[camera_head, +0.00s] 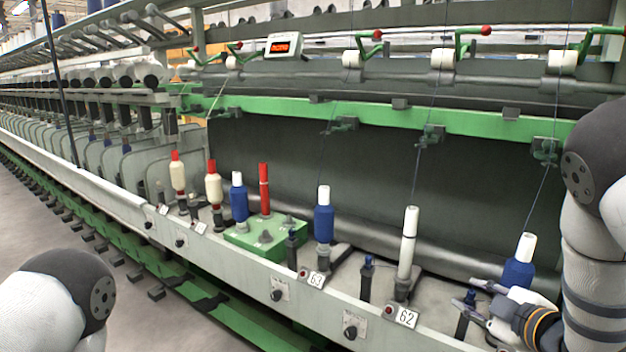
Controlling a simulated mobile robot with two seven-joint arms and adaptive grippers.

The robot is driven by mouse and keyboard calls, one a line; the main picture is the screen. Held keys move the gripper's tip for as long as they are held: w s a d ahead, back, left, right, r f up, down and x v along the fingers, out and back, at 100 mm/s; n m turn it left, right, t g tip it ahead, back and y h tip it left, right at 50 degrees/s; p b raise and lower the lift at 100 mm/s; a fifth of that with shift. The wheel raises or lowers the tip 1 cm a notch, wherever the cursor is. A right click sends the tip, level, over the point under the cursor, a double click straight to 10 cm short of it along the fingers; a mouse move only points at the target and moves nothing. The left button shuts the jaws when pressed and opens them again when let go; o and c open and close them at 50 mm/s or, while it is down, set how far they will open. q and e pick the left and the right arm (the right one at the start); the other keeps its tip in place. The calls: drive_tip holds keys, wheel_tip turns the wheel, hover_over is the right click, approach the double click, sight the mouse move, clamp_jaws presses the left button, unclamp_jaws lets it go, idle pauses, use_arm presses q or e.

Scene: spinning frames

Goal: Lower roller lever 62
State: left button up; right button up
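The roller lever above the station labelled 62 (406,317) is a green bent arm (463,44) with a red knob, raised at the upper right. It stands beside a white roller (442,59) on the grey bar. A thread runs from there down to the thin white bobbin (408,243) behind label 62. My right gripper (464,292) is low at the right, far below the lever, with its two fingers apart and nothing seen between them. It is near a blue bobbin (518,271) and a short dark post (465,313). My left gripper is out of view.
Similar levers (370,44) stand along the bar, one cut by the right edge. A green rail (470,120) with thread guides crosses below them. Several bobbins and a green block (265,237) stand along the lower ledge. Label 63 (316,281) is left of 62.

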drive_tip(key=s+a+f+m+g+h, duration=0.1)
drive_tip(key=s+f+m+g, duration=0.35)
drive_tip(key=s+f, duration=0.65)
drive_tip(key=s+a+f+m+g, duration=0.2)
drive_tip(key=s+f+g, duration=0.1)
drive_tip(key=s, duration=0.7)
drive_tip(key=s+a+f+m+g, duration=0.2)
drive_tip(key=s+f, duration=0.3)
drive_tip(key=s, duration=0.5)
drive_tip(key=s+a+f+m+g, duration=0.2)
drive_tip(key=s+f+m+g, duration=0.1)
drive_tip(key=s, duration=0.8)
drive_tip(key=shift+a+f+m+g+h, duration=0.4)
drive_tip(key=shift+m+g, duration=0.25)
drive_tip(key=shift+g, duration=0.3)
